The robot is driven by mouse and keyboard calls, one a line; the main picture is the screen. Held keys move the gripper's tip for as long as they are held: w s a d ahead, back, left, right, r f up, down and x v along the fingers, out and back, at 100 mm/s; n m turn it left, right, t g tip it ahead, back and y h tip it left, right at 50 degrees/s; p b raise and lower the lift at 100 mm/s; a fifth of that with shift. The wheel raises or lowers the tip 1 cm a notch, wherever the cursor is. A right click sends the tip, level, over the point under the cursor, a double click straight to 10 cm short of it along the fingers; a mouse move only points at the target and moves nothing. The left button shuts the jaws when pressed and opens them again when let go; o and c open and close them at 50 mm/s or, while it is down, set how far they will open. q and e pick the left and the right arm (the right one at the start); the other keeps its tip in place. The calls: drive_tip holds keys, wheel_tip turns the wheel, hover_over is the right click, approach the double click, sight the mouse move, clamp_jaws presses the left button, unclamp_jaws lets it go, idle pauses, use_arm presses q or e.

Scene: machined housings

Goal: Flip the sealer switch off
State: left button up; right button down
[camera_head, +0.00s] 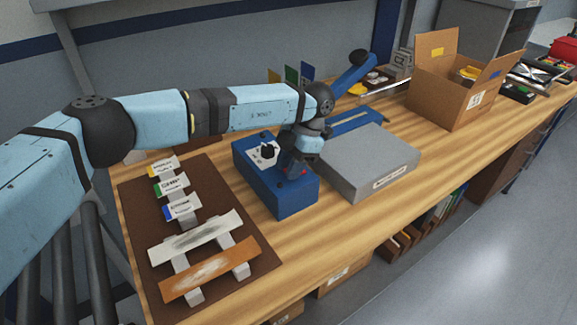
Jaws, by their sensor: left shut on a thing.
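The sealer has a blue body (283,196) on the wooden bench, with a pale panel and a black knob (268,152) on its top. A raised blue lever (349,74) with a dark knob shows behind my arm. My left gripper (293,171) points down at the top of the blue body, right of the black knob. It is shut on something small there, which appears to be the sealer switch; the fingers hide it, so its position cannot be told. A little red shows beside the fingertips. My right gripper is not in view.
A grey box (372,163) with a label stands close on the right of the sealer. A brown mat (234,285) with labelled tags and two strips lies left. An open cardboard box (447,97) stands at the back right. The bench's front strip is clear.

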use_arm(q)
drive_tip(key=o, duration=0.9)
drive_tip(key=v, duration=1.4)
drive_tip(key=shift+f, duration=0.1)
